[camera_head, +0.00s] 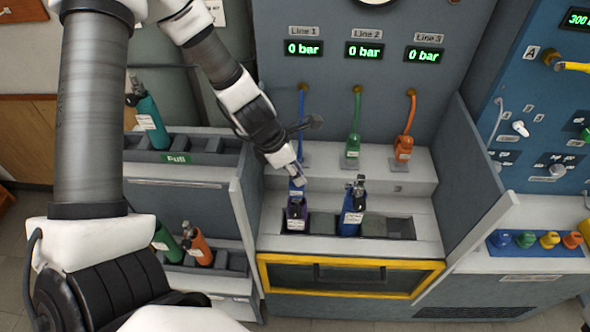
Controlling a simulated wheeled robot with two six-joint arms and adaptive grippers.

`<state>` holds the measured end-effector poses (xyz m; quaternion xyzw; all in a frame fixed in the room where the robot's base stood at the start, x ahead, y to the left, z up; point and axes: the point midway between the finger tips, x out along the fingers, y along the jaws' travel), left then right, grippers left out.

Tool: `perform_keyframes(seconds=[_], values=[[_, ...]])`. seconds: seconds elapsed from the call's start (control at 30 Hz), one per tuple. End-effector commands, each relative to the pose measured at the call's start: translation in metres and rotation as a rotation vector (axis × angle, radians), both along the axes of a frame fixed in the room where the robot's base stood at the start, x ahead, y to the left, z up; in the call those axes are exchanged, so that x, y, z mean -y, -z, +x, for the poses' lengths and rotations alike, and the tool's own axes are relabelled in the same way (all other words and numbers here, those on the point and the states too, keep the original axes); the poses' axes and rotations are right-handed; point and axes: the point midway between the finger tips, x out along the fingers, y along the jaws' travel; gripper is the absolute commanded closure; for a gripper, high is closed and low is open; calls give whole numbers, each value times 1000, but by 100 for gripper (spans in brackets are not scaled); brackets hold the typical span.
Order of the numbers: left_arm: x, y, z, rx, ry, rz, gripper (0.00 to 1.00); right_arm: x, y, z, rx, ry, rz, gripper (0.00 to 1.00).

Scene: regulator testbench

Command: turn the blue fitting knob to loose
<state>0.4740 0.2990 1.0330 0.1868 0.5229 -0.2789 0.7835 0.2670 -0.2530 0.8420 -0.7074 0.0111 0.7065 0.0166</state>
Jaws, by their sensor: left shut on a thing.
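The blue fitting (295,190) hangs at the end of the blue hose (302,120) of Line 1, right at the top of a purple bottle (297,214) in the bench's front rack. My left gripper (298,176) reaches down from the upper left and is shut at the blue fitting. The gripper hides most of the fitting and its knob, so how the knob is turned cannot be told. Whether the fitting is seated on the bottle is too small to tell. My right gripper is not in view.
A blue bottle (353,210) stands in the rack right of the purple one. Green (352,146) and orange (403,149) fittings rest on the ledge behind. Side panels (470,160) bound the bench. All three line displays (364,51) read 0 bar.

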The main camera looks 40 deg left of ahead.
Motion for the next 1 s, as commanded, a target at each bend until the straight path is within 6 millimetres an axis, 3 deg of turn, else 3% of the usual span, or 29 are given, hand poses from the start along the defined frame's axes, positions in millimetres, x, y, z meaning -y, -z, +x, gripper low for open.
perform_keyframes(seconds=[0.03, 0.1, 0.5, 1.0], values=[[0, 8, 0, 2, -41, 2, 100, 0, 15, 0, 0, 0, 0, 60], [1, 8, 0, 1, -107, 2, 100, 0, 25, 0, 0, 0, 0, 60], [2, 6, -1, 3, -487, 4, 100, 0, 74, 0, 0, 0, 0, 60], [4, 1, -1, 0, -896, 2, 100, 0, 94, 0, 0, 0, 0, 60]])
